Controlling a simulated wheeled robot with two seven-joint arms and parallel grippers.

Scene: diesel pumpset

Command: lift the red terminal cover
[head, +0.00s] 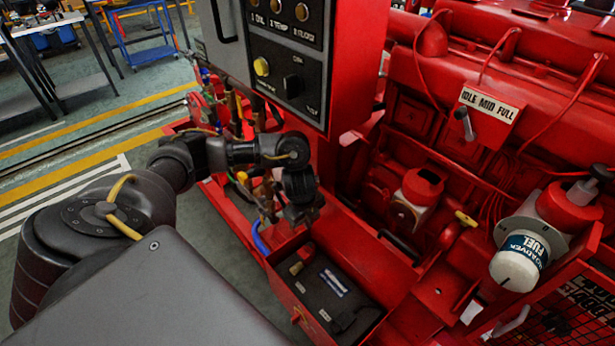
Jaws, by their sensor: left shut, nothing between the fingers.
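A small red terminal cover (306,252) sits at the back left of a dark battery (325,290), inside a red open-topped box. A brass-coloured piece shows just in front of the cover. My left gripper (302,218) comes in from the left and points down above the back of the battery box. It looks shut and empty, and appears above the cover in the picture. I cannot tell the exact gap between them. My right gripper is not in view.
A red control panel (290,62) stands above and behind my left wrist. Wires and hoses (245,180) hang behind it. To the right are the red engine (480,110) and a white fuel filter (520,258). A dark object (347,318) lies at the battery's front.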

